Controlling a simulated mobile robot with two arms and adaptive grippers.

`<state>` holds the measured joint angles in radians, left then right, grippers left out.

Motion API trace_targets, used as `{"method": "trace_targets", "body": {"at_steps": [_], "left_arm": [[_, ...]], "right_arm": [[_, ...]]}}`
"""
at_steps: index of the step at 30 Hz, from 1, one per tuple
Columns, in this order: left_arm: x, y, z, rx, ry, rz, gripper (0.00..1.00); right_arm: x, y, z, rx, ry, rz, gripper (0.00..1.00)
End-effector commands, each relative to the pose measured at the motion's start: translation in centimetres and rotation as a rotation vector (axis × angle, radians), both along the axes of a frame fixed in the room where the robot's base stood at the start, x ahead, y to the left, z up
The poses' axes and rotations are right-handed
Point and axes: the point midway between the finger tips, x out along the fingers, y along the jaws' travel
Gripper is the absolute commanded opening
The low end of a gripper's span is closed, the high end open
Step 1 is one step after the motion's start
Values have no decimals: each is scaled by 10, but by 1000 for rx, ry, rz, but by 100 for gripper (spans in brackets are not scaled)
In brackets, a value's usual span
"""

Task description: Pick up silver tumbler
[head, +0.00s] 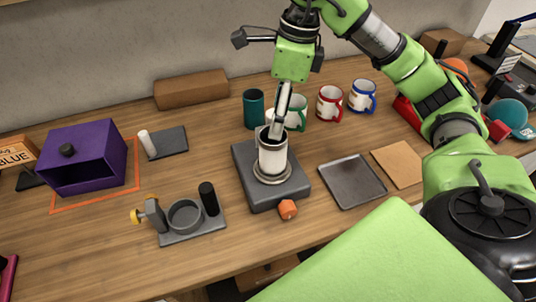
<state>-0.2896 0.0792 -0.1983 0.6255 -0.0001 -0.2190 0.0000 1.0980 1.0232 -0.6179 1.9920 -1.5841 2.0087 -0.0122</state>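The silver tumbler (272,161) appears to be the pale metallic cylinder with a dark open top, at the middle of the table. It stands upright in a round ring on a dark square base (287,192). My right arm reaches in from the upper right. Its gripper (278,132) points down at the tumbler's rim, with the finger tips at or just inside the mouth. The fingers are seen nearly edge-on, so their gap and any contact with the wall cannot be told. My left gripper is not in view.
A teal cup (254,108), green mug (297,112), red mug (330,103) and blue mug (362,97) stand behind. A grey tray (352,181) lies right, an orange knob (288,209) in front. A holder (192,229) and purple box (84,157) are left.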

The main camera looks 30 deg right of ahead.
Motion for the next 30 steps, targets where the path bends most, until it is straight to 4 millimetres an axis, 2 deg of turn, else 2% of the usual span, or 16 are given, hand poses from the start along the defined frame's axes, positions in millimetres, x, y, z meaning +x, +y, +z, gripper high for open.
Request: {"method": "trace_targets", "body": {"at_steps": [1,9,14,17,21,25,30], "left_arm": [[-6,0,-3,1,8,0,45],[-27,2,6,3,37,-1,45],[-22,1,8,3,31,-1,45],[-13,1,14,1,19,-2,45],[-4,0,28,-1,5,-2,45],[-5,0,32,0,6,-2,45],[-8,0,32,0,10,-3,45]], "right_arm": [[-1,2,-12,2,6,2,62],[4,6,-55,0,4,-1,62],[5,7,-65,0,2,-1,62],[5,7,-72,1,4,0,62],[6,7,-91,0,8,-1,62],[8,9,-108,3,3,1,62],[10,10,-116,2,1,1,62]]}}
